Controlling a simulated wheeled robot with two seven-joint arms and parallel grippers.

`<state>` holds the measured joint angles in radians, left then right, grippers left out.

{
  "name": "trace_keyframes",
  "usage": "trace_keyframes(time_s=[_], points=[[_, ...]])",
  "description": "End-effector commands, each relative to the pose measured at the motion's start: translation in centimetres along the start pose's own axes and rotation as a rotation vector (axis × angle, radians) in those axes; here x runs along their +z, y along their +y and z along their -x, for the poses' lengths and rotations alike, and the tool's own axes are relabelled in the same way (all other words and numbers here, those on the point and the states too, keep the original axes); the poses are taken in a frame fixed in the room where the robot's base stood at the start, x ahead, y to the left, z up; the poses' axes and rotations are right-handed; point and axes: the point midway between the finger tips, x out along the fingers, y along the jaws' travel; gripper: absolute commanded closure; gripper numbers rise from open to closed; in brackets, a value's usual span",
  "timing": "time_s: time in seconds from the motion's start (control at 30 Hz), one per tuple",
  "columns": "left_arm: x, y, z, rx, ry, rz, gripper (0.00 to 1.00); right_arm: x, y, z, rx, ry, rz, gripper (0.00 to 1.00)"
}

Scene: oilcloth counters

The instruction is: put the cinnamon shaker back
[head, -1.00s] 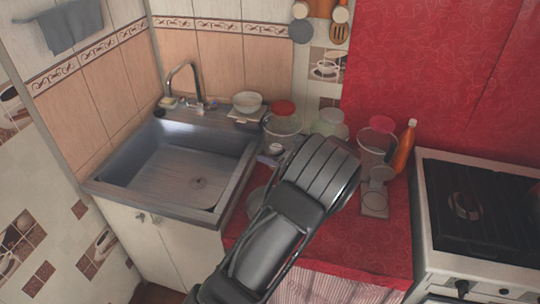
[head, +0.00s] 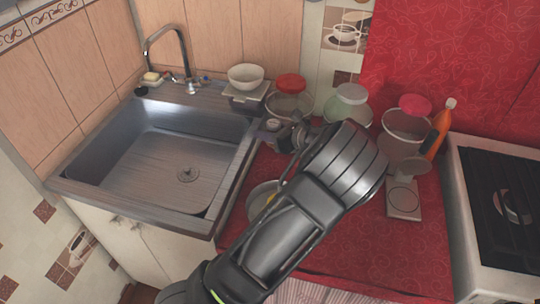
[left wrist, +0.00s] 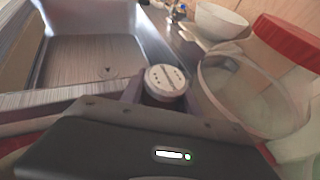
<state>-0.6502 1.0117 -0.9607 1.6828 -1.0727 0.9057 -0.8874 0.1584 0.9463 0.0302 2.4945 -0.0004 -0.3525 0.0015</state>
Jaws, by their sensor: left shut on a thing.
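The cinnamon shaker shows in the left wrist view as a round white cap with holes (left wrist: 166,82), between the fingers of my left gripper (left wrist: 160,92). In the head view my left gripper (head: 275,135) is over the left end of the red counter, close to the sink's right edge, and the shaker's pale cap (head: 272,125) shows at its fingers. The gripper is shut on the shaker. The shaker's body is mostly hidden, and I cannot tell whether its base touches anything. My right gripper is not in view.
A red-lidded jar (head: 290,103) stands just behind the gripper. A green-lidded jar (head: 346,107), a pink-lidded jar (head: 404,128) and an orange bottle (head: 438,130) stand farther right. A scale (head: 403,197) and a bowl (head: 259,198) are nearer. The sink (head: 150,165) is left, the stove (head: 475,180) right.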

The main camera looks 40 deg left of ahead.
Motion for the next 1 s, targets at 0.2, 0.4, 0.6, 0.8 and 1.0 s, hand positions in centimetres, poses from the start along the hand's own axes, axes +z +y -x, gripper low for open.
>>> trace_keyframes(time_s=[0.2, 0.4, 0.6, 0.8, 1.0], points=[[-0.2, 0.1, 0.0, -0.001, 0.016, -0.004, 1.0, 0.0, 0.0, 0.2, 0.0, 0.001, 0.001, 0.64], [-0.4, 0.0, -0.1, -0.001, 0.015, -0.004, 1.0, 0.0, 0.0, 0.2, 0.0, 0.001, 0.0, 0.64], [-2.7, 0.1, -1.0, 0.0, 0.014, -0.009, 1.0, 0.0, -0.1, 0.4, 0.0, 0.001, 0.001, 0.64], [-5.6, 0.1, -2.2, -0.001, 0.014, -0.007, 1.0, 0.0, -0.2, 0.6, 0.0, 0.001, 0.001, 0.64], [-6.0, 0.0, -2.3, -0.002, 0.015, -0.003, 1.0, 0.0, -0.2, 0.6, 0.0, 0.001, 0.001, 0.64]])
